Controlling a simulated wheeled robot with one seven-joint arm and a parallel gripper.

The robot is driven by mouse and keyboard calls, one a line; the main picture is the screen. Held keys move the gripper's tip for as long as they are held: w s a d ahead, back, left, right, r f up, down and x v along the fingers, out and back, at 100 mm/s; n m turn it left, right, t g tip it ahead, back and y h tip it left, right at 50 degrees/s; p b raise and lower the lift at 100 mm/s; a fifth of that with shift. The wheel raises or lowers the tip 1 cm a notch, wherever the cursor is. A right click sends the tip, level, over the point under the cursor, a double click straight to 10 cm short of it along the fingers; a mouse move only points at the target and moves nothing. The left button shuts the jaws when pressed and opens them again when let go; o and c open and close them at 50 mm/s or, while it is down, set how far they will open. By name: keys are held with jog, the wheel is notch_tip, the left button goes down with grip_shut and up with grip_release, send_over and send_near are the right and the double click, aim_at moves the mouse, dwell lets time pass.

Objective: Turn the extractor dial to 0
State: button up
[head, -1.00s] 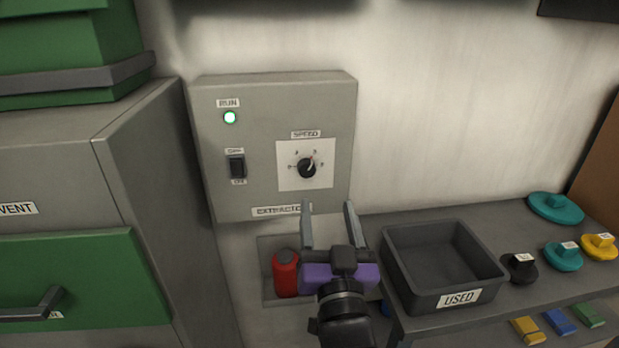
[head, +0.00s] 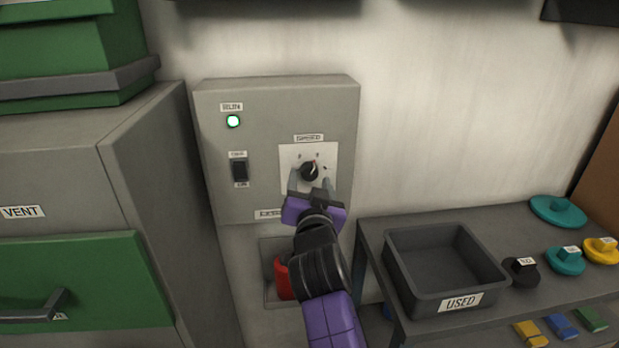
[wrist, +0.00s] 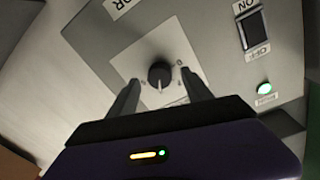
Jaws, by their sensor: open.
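The extractor dial (head: 309,171) is a black round knob with a pointer line, on a white SPEED plate (head: 291,155) of the grey extractor box (head: 266,103). In the head view its red mark points up and slightly right. The dial also shows in the wrist view (wrist: 160,75), between and beyond the fingertips. My gripper (head: 310,183) is open, its two fingers spread to either side just below the dial in the head view. The wrist view also shows my gripper (wrist: 162,90) with nothing between its fingers. Contact with the dial cannot be told. The numerals are too small to read surely.
A grey USED bin (head: 399,284) stands on the shelf at right, beside coloured lids. A red canister (head: 282,277) sits in a recess below the box, partly hidden by my arm.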

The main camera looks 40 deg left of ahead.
jog(key=shift+x, duration=1)
jog(key=shift+c, duration=0.2)
grip_shut()
